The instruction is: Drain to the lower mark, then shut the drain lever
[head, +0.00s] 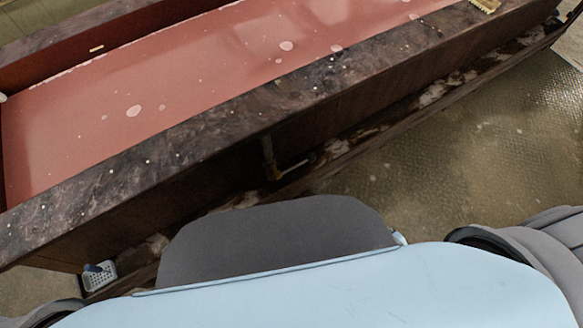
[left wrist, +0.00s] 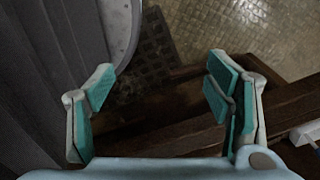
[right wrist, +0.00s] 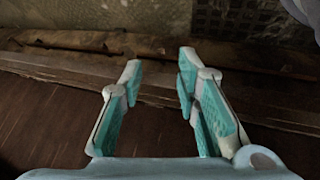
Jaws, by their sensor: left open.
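A long trough with a dark mottled rim (head: 200,130) holds reddish liquid (head: 170,85) with pale foam spots. A small pale strip (head: 96,48) shows on the far inner wall; I cannot tell if it is a level mark. Under the near rim a brass-coloured drain pipe (head: 268,155) comes down, with a thin lever (head: 296,168) at its foot; whether it is open is unclear. My left gripper (left wrist: 160,86) is wide open and empty, above dark wooden boards. My right gripper (right wrist: 160,72) is partly open and empty, facing the brown trough side. Neither gripper shows in the head view.
A yellowish brush (head: 487,5) lies on the rim at upper right. Wet textured floor (head: 470,150) is clear at right. A wooden beam (right wrist: 60,67) runs along the trough's base.

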